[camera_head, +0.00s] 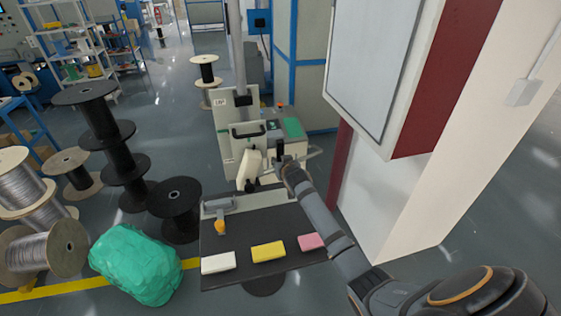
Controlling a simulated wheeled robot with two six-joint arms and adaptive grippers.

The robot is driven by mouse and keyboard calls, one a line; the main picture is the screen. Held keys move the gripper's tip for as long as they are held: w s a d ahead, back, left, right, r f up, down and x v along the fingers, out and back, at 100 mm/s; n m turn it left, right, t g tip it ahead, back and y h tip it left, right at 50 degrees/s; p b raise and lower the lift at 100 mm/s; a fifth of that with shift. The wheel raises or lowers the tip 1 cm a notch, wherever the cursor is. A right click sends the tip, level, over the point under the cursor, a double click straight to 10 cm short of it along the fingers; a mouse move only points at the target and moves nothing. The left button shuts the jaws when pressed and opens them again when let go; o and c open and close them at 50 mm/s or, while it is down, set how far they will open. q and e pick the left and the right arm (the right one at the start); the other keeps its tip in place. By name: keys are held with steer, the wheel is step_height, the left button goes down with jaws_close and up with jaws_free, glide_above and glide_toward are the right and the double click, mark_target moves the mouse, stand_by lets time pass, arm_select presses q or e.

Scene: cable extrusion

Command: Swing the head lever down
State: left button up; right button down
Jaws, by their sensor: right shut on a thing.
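The machine (228,120) is a pale cream upright unit with a tall grey column, standing beyond the small black table. Its head lever (280,146) shows as a small dark upright grip at the machine's right side. My right arm comes in from the lower right and ends there. My right gripper (282,160) is shut at the lever; its fingertips are small and partly hidden, so the exact contact cannot be made out. My left gripper is not in view.
The black table (225,245) holds a white block (218,263), a yellow block (268,252) and a pink block (311,242). Dark cable spools (174,205) and a green wrapped bundle (135,263) stand left. A white pillar (430,190) with a wall cabinet stands close right.

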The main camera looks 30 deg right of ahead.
steer(key=c, duration=1.1)
jaws_free()
steer(key=v, duration=1.2)
steer(key=shift+a, duration=0.1)
